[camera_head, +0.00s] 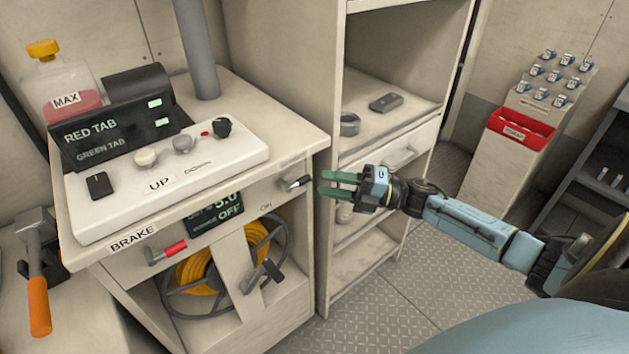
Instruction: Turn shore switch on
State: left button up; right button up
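A small rotary lever switch (294,184) with a black tip sits on the cabinet's front panel at its right end. An "ON" label (266,205) is below and left of it. A dark display (216,214) left of the label reads about "3.0" and "OFF". I cannot tell for sure that this lever is the shore switch. My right gripper (322,184) is just right of the lever, its green fingers pointing left at it. The fingers are apart with a narrow gap and nothing between them. They appear clear of the lever. My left gripper is out of view.
A white console (165,185) with knobs and a black switch stands on the cabinet. Below are a red-handled brake lever (168,252) and a yellow cable reel (203,271). An open shelf unit (387,107) stands behind my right gripper. The plate floor (440,285) is clear.

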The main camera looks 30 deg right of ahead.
jog(key=shift+x, duration=1.9)
jog(key=shift+f, duration=0.15)
grip_shut()
